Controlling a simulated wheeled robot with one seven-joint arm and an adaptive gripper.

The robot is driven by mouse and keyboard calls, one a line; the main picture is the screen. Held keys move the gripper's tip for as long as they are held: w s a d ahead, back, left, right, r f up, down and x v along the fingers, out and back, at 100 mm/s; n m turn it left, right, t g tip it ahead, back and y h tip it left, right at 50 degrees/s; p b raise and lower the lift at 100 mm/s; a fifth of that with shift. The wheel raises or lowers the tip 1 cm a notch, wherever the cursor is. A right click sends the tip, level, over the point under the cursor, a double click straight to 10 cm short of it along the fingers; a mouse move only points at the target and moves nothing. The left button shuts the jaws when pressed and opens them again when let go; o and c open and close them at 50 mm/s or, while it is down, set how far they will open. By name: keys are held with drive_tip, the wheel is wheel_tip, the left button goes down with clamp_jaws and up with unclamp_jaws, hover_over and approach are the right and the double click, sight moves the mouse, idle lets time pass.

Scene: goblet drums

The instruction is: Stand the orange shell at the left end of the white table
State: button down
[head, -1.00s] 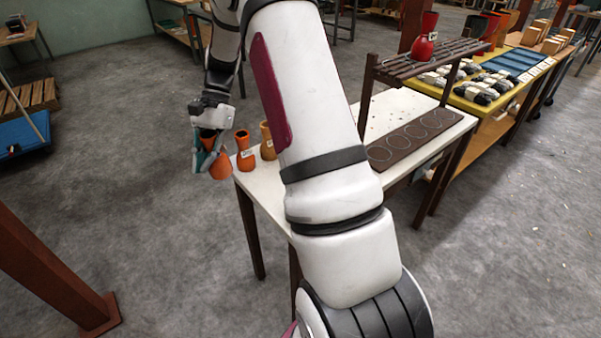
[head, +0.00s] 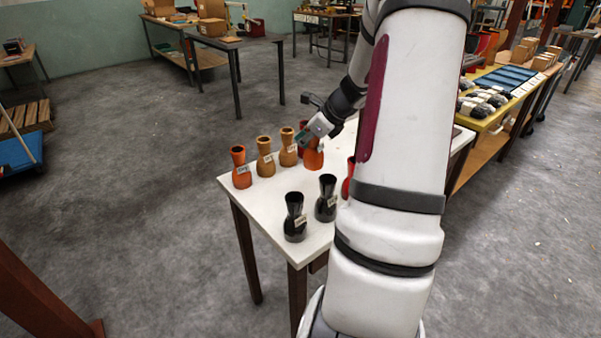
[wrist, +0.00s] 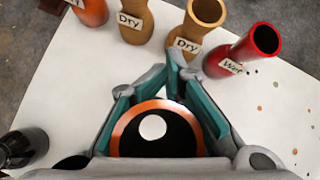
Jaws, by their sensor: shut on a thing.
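My gripper (head: 316,136) is over the middle of the white table (head: 262,212), shut on an orange shell (head: 314,158). In the wrist view the gripper's teal fingers (wrist: 163,104) sit on both sides of the shell's orange rim (wrist: 118,135). I look down into its dark inside, with a pale round opening at the bottom. The held shell looks about upright; whether its base touches the table is unclear. Another orange shell (head: 241,168), labelled, stands at the table's left end.
Two ochre shells (head: 265,157) (head: 288,147) labelled Dry and a red shell (wrist: 245,50) labelled Wet stand close behind the held shell. Two black shells (head: 295,217) (head: 326,198) stand at the front. Another red shell (head: 347,180) is partly behind my arm. Bare tabletop lies between the rows.

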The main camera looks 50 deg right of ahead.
wheel_tip(320, 180, down, 7)
drive_tip(key=shift+r+b, duration=0.15)
drive_tip(key=shift+b, duration=0.75)
drive_tip(key=c, duration=1.5)
unclamp_jaws()
